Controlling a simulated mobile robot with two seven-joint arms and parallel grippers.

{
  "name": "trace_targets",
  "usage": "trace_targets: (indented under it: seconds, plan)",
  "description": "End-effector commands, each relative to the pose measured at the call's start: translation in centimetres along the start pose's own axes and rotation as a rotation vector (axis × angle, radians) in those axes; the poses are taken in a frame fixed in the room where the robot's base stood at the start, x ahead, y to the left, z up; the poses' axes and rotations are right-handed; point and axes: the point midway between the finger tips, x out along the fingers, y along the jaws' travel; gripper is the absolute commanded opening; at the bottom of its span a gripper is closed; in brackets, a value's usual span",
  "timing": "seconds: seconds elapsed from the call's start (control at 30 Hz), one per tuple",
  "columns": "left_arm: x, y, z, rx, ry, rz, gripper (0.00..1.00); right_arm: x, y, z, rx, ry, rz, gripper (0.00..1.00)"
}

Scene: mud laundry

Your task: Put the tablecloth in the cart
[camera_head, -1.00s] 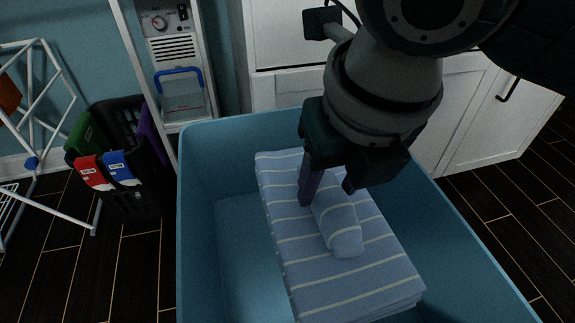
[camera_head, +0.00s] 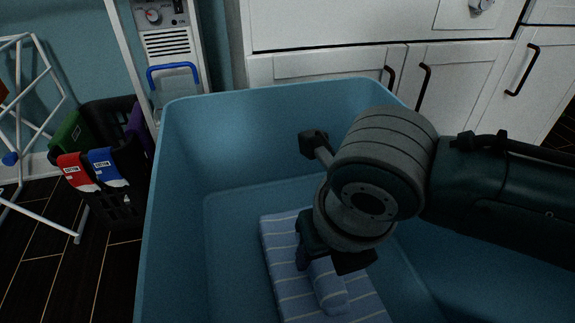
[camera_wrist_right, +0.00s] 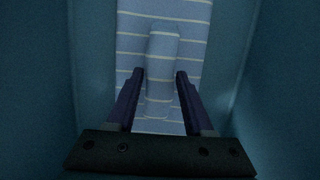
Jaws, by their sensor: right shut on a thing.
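The folded tablecloth (camera_head: 282,258) is light blue with pale stripes. It lies inside the blue cart (camera_head: 184,130), low down between its walls. My right gripper (camera_head: 318,272) is down in the cart, shut on a raised fold of the tablecloth. The right wrist view shows the tablecloth (camera_wrist_right: 190,25) with its fold (camera_wrist_right: 162,65) between the two fingers of the right gripper (camera_wrist_right: 160,85). My wrist hides part of the cloth in the head view. My left gripper is not in view.
A black basket (camera_head: 125,205) with coloured labels stands left of the cart. A white drying rack (camera_head: 50,225) is at the far left. White cabinets (camera_head: 330,75) stand behind the cart. The cart's walls surround my right gripper.

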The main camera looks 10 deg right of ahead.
Motion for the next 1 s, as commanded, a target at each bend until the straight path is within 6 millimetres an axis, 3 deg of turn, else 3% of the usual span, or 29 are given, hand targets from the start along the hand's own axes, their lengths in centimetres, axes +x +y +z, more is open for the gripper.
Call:
trace_targets:
  seconds: [0.03,0.37,0.4,0.63,0.87,1.0]
  plan:
    - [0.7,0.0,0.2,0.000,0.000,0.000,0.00,0.9,0.1,-0.2,0.001,-0.002,0.002,0.00]
    - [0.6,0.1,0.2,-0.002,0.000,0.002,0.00,0.9,0.1,-0.2,-0.001,-0.002,0.001,0.00]
    - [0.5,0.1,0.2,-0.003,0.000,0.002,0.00,0.9,0.0,-0.3,-0.001,0.000,0.000,0.55]
    - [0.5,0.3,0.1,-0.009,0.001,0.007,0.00,0.9,0.0,-0.3,-0.001,0.000,0.000,0.81]
    - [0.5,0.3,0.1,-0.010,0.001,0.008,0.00,0.9,0.0,-0.2,-0.001,-0.001,0.000,0.82]
    - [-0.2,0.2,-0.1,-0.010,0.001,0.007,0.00,-0.1,0.0,-0.1,-0.001,-0.002,0.000,0.82]
